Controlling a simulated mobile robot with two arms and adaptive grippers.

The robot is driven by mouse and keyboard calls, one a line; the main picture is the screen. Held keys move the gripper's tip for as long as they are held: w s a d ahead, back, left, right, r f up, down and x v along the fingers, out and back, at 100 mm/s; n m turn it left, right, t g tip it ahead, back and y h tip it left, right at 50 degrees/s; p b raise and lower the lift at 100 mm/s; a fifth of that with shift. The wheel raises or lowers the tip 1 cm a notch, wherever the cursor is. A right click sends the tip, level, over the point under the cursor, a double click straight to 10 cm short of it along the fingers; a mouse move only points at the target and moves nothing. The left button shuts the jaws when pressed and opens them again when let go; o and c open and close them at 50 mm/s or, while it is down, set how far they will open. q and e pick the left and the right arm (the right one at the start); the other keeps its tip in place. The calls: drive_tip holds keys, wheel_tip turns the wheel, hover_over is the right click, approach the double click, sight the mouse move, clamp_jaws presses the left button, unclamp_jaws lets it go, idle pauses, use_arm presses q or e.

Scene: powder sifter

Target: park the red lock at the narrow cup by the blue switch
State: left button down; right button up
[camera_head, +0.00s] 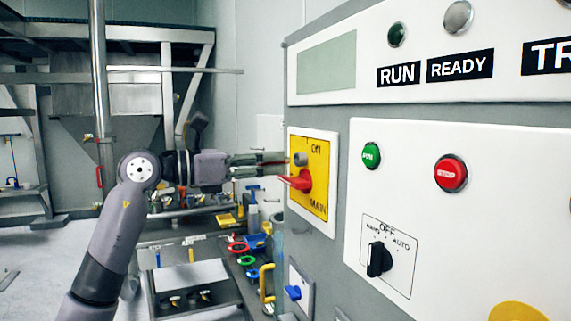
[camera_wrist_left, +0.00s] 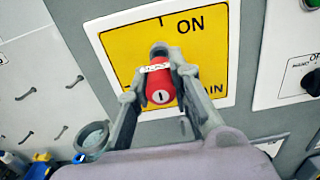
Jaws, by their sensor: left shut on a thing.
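A red lock (camera_wrist_left: 162,84) with a keyhole and a white label is between the fingers of my left gripper (camera_wrist_left: 160,100) in the left wrist view. It is in front of the yellow ON/MAIN plate (camera_wrist_left: 125,50). In the head view my left gripper (camera_head: 278,164) reaches the plate from the left, and a red part (camera_head: 301,181) shows just below its fingertips. The blue switch (camera_head: 292,292) is on a small panel lower down the cabinet. A grey round cup-like ring (camera_wrist_left: 92,137) shows at lower left in the wrist view; I cannot tell whether it is the narrow cup.
The cabinet front carries a green button (camera_head: 371,156), a red STOP button (camera_head: 451,173) and a black selector (camera_head: 379,259). Below my arm, a bench holds coloured rings, yellow parts and a grey box (camera_head: 190,276). Open floor is at lower left.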

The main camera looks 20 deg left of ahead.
sight(257, 163)
use_arm(q)
drive_tip(key=shift+s+a, duration=0.1)
drive_tip(key=shift+s, duration=0.05)
drive_tip(key=shift+b+v, duration=0.7)
drive_tip(key=shift+v, duration=0.75)
drive_tip(key=shift+f, duration=0.1)
